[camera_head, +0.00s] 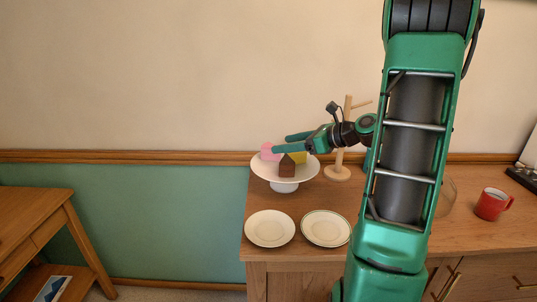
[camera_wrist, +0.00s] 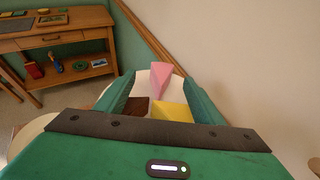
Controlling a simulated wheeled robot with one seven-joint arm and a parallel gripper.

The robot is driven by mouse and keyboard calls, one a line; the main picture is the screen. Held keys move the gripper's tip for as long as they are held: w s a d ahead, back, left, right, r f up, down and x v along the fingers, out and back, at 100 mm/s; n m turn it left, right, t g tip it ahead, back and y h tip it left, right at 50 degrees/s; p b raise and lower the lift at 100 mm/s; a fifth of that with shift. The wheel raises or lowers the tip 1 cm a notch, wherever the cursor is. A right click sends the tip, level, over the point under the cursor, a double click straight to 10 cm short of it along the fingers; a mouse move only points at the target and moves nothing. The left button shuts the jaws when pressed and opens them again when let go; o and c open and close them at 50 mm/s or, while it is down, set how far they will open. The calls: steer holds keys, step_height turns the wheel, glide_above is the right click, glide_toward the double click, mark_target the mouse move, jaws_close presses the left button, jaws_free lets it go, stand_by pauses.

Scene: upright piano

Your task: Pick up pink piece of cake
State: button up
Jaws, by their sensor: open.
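The pink piece of cake (camera_head: 268,151) lies on the far left part of a white cake stand (camera_head: 284,184) on the wooden cabinet top. A brown piece (camera_head: 287,167) and a yellow piece (camera_head: 299,157) lie on the same stand. My gripper (camera_head: 279,143) is open above the stand, its fingers pointing left. In the wrist view the pink piece (camera_wrist: 161,77) shows between and beyond the fingertips, wedge-shaped and apart from both. The brown piece (camera_wrist: 136,106) and yellow piece (camera_wrist: 173,112) lie nearer, between the fingers. My gripper's palm hides part of the stand there.
Two white plates (camera_head: 270,229) (camera_head: 326,228) lie at the cabinet's front left. A wooden mug tree (camera_head: 338,172) stands close right of the stand. A red mug (camera_head: 493,204) is at the right. The wall is close behind.

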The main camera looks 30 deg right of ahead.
mark_target(269, 145)
steer(key=shift+d+x, duration=0.15)
steer(key=shift+x, duration=1.8)
steer(key=shift+d+x, duration=0.15)
steer(key=shift+x, duration=1.8)
steer(key=shift+c, duration=0.6)
steer(key=c, duration=0.6)
